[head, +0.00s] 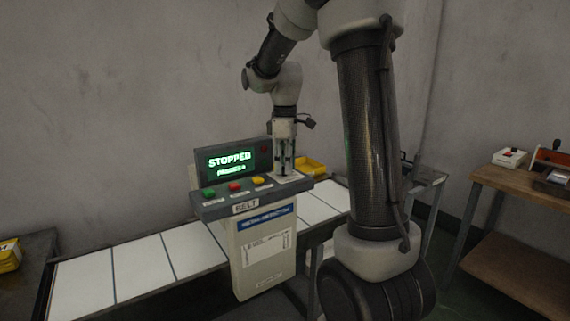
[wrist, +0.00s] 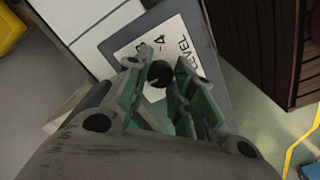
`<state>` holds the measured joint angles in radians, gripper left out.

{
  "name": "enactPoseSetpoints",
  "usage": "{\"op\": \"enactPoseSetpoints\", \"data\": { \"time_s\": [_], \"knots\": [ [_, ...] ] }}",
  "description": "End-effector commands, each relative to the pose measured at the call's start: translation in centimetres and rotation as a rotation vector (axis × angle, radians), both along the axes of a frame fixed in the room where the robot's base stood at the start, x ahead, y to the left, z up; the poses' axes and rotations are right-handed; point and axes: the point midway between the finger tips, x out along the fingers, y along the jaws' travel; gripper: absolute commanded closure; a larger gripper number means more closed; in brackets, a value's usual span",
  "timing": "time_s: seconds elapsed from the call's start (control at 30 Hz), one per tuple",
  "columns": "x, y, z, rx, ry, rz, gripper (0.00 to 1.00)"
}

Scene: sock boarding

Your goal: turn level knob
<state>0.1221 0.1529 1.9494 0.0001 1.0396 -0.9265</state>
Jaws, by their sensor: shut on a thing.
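The level knob (wrist: 159,73) is a small black round knob on a white plate (wrist: 192,38) marked LEVEL, with a 4 and other marks partly hidden. In the wrist view my gripper (wrist: 160,82) points down at it, with the green-lined fingers closed on either side of the knob. In the head view my gripper (head: 285,170) stands upright over the right end of the control panel (head: 222,207), and it hides the knob there. The panel's screen (head: 230,159) reads STOPPED in green, with a smaller line below that is hard to read.
Green, red and yellow buttons (head: 258,181) sit left of my gripper on the panel. A white-slatted belt (head: 140,268) runs behind the console. A yellow bin (head: 312,168) lies behind the gripper. A wooden bench (head: 510,181) with small devices stands at the right.

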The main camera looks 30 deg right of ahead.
Motion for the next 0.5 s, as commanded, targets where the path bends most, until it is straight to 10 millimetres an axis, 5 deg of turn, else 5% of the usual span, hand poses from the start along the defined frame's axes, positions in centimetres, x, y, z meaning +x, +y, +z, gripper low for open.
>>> {"op": "enactPoseSetpoints", "data": {
  "time_s": [0.5],
  "knots": [
    [0.02,-0.02,0.03,-0.001,-0.001,-0.328,0.99]
  ]
}}
